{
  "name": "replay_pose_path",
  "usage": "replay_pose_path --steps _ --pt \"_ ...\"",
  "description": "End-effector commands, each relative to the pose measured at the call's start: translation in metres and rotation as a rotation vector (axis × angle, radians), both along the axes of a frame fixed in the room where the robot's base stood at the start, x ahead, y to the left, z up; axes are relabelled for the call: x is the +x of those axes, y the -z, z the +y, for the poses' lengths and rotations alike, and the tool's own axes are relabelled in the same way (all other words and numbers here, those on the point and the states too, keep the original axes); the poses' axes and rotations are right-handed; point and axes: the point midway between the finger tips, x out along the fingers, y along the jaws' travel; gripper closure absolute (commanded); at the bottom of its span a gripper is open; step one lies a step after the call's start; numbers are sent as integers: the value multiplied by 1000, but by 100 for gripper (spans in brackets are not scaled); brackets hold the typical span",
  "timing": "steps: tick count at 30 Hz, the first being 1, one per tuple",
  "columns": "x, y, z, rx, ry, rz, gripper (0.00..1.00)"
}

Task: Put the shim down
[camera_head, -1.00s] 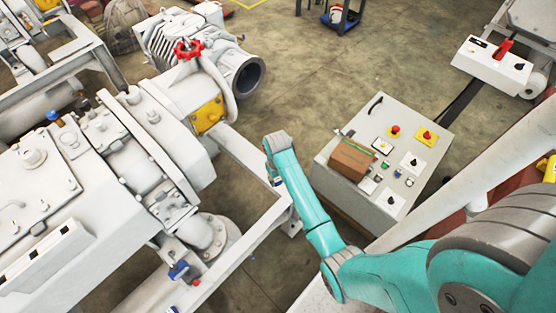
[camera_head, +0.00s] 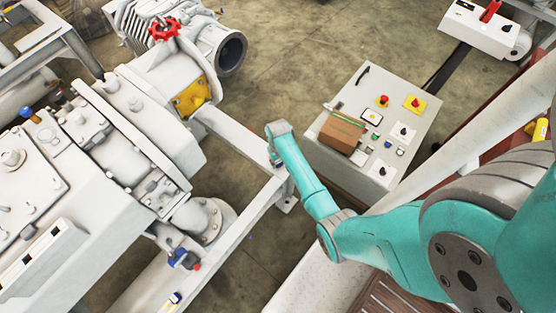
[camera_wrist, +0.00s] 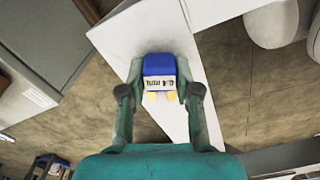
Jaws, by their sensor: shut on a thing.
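A blue block with a white printed label and yellow ends, which I take for the shim (camera_wrist: 159,68), sits between the fingers of my gripper (camera_wrist: 160,93) in the wrist view. The gripper is shut on it. Behind it lies a white beam of the machine frame (camera_wrist: 150,35); I cannot tell whether the shim touches the beam. In the head view my gripper (camera_head: 274,158) points down beside the corner of the white frame (camera_head: 245,208). The arm hides most of the shim there; only a small bluish spot shows at the tip.
A grey control panel (camera_head: 415,128) with buttons stands right of the gripper, with a brown box (camera_head: 341,131) on it. The white pump machine (camera_head: 85,170), with a red valve wheel (camera_head: 164,28), fills the left. Bare floor (camera_head: 300,55) lies behind.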

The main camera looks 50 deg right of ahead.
Motion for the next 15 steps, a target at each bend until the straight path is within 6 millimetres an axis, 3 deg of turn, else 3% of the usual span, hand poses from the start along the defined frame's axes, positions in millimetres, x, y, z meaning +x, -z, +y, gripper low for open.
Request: replay_pose_path --steps 13,14,15 --pt "0 8 0 0 0 0 100" --pt "0 9 0 0 0 0 65" --pt "0 9 0 0 0 -1 55"
